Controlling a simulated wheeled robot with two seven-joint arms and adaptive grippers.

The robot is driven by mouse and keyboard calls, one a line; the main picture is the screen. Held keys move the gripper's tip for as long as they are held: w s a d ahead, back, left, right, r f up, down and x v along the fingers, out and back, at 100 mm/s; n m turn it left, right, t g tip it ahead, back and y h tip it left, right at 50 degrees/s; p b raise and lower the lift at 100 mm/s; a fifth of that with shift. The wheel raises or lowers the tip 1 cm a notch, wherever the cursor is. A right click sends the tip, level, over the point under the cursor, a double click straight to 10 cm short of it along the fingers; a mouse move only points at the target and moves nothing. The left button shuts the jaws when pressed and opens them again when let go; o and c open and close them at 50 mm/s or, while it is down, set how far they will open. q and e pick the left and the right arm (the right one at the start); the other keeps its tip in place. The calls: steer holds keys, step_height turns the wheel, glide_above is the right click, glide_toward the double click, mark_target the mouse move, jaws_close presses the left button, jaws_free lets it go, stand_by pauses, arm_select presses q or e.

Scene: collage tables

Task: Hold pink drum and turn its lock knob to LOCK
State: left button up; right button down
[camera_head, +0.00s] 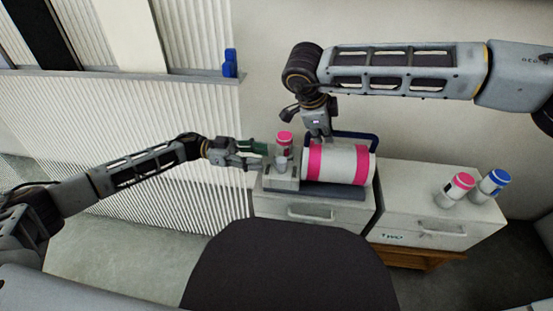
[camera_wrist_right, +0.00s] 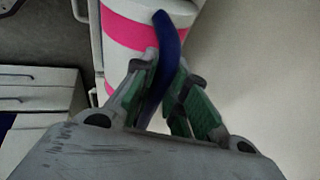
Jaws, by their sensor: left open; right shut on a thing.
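The pink drum (camera_head: 336,164), a white cylinder with two pink bands, lies on its side in a grey cradle (camera_head: 322,189) on the left cabinet. The drum also fills the top of the right wrist view (camera_wrist_right: 127,37). My right gripper (camera_head: 318,135) is shut on the drum's blue handle (camera_wrist_right: 167,50), seen between the green finger pads (camera_wrist_right: 166,92). My left gripper (camera_head: 262,154) is open, just left of a small grey upright part (camera_head: 281,165) at the drum's left end, possibly the lock knob. Its markings are too small to read.
A blue item (camera_head: 230,64) sits on the wall ledge. A dark rounded surface (camera_head: 290,270) is in front.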

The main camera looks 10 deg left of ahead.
arm_select(q)
steer(key=shift+s+a+r+n+t+h, duration=0.5)
steer(key=shift+s+a+r+n+t, duration=0.45)
steer(key=shift+t, duration=1.15)
steer(key=n+t+y, duration=0.4)
steer(key=n+t, duration=0.1)
steer(key=t, duration=0.1)
glide_toward(282, 159)
steer(key=shift+s+a+f, duration=0.15)
steer(key=shift+s+a, duration=0.15)
steer(key=shift+a, duration=0.15)
steer(key=shift+s+a+f, duration=0.15)
steer(key=shift+s+a, duration=0.15)
steer(key=shift+a, duration=0.2)
steer(key=shift+w+d, duration=0.1)
steer(key=shift+x, duration=5.9)
jaws_close()
steer(key=shift+r, duration=0.1)
